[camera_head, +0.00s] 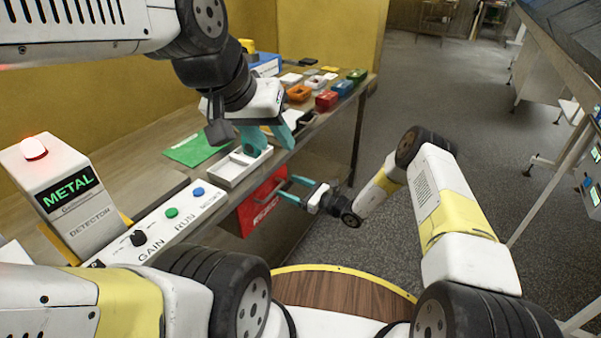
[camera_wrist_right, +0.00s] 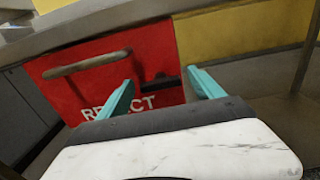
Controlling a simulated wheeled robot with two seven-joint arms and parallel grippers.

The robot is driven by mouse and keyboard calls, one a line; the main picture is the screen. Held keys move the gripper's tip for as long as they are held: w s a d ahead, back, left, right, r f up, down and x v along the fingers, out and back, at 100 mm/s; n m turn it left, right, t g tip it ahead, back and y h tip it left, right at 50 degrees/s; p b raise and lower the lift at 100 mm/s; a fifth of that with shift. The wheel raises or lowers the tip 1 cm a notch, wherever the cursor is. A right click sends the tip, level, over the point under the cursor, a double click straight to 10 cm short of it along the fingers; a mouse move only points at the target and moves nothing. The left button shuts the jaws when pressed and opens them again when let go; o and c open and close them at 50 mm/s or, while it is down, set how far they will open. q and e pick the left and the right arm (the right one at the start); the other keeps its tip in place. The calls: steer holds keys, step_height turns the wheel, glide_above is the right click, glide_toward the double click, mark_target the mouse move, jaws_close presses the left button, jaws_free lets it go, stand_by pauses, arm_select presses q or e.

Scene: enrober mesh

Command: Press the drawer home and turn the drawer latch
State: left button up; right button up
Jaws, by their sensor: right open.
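The red drawer (camera_head: 250,219) with "REJECT" on its front is under the edge of the counter. In the right wrist view the red front (camera_wrist_right: 60,92) fills the left and middle, with a bar handle (camera_wrist_right: 87,63). A small dark latch (camera_wrist_right: 162,80) lies about level right of the handle. I cannot tell whether the drawer is fully in. My right gripper (camera_head: 288,191) is open in front of the drawer; its fingers (camera_wrist_right: 162,82) are on either side of the latch in view, with contact unclear. My left gripper (camera_head: 271,146) is open and empty above the counter's front edge.
A white tray (camera_head: 226,172) and a green sheet (camera_head: 197,149) lie on the counter near my left gripper. A metal detector (camera_head: 66,190) and button panel stand at the left. Coloured bins (camera_head: 327,101) sit farther back.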

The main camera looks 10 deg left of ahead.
steer(key=c, duration=1.4)
steer(key=shift+m, duration=0.4)
steer(key=m, duration=0.3)
steer(key=shift+w+d, duration=0.1)
steer(key=m, duration=0.5)
steer(key=shift+f, duration=0.1)
steer(key=m, duration=0.5)
steer(key=shift+w+f, duration=0.1)
steer(key=m, duration=0.4)
steer(key=shift+f, duration=0.1)
steer(key=shift+m, duration=0.3)
